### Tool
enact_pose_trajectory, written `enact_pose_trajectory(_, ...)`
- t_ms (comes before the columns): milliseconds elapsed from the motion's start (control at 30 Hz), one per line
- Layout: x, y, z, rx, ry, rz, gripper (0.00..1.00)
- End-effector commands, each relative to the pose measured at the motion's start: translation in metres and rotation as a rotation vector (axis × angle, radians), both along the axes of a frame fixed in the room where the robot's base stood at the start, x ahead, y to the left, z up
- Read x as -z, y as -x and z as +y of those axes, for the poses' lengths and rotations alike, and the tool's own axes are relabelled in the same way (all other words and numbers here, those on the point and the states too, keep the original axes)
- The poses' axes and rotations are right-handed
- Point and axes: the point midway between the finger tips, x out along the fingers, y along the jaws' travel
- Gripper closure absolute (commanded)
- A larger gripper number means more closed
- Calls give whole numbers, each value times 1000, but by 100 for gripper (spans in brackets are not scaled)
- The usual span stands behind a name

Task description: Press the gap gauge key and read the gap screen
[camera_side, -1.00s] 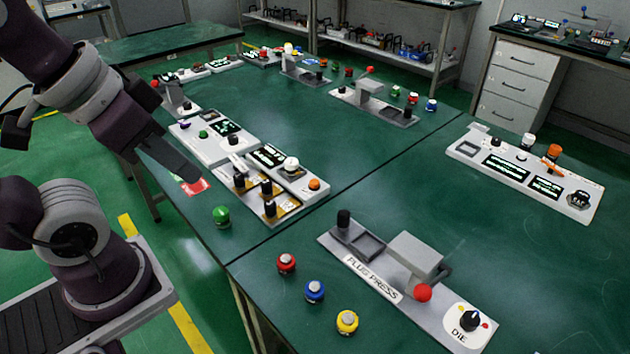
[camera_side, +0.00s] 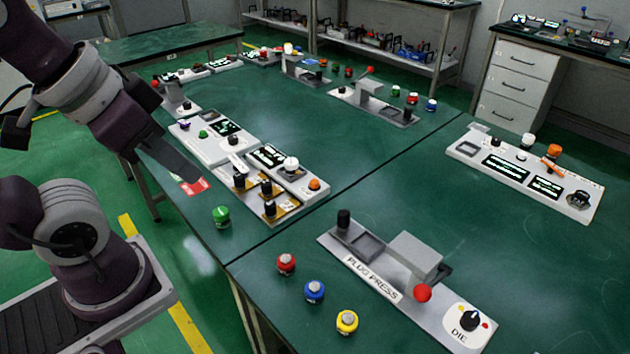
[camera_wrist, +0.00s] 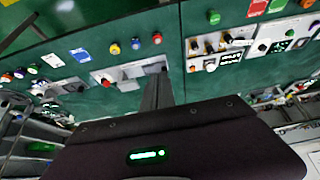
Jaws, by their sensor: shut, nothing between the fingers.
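My gripper (camera_side: 190,170) is shut and empty. In the side view its tip shows in front of the table's left edge, beside a red card (camera_side: 194,187). Its shut fingers (camera_wrist: 158,92) also show in the wrist view. Near the tip is a white panel (camera_side: 205,150) with a green button (camera_side: 203,134) and a lit screen (camera_side: 224,127). Beside it, a panel carries another lit screen (camera_side: 268,155). A panel at the right has two lit screens (camera_side: 505,168). The small lettering is unreadable, so I cannot tell which key or screen is the gap gauge's.
A grey plug press (camera_side: 415,255) with a red knob stands at the front. Red, blue and yellow buttons (camera_side: 314,291) and a green button (camera_side: 221,216) stand along the near edge. Black-knobbed controls (camera_side: 267,187) rise near the gripper. The middle of the green table (camera_side: 330,130) is clear.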

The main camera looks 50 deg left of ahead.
Motion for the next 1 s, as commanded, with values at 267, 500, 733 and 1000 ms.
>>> enact_pose_trajectory(267,0,0,0,0,0,0,100)
enact_pose_trajectory(500,0,0,0,0,0,0,100)
enact_pose_trajectory(733,0,0,0,0,0,0,100)
enact_pose_trajectory(1000,-2,-23,8,5,-33,-12,100)
